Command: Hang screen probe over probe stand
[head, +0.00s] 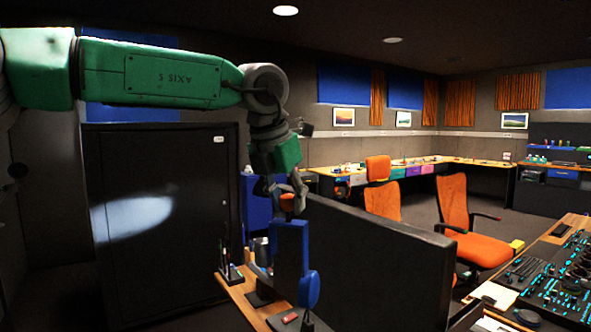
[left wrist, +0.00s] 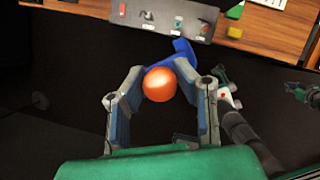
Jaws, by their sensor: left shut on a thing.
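My left gripper (head: 287,192) is above the desk's left end, its fingers closed around an orange ball. In the left wrist view the ball (left wrist: 159,84) sits between the fingertips of the left gripper (left wrist: 160,90). A blue hoop (head: 303,237) with a round blue pad (head: 308,290) is just below the ball; I take the ball and hoop as the screen probe. A blue piece also shows behind the ball in the left wrist view (left wrist: 182,52). A dark post with a flat base (head: 260,298) near the hoop may be the probe stand; I cannot tell whether they touch.
A large dark monitor (head: 375,265) stands just right of the hoop. A small holder with pens (head: 231,272) is on the wooden desk (head: 247,311) to the left. A control panel (head: 560,285) is at right. Orange chairs (head: 470,225) stand behind the monitor.

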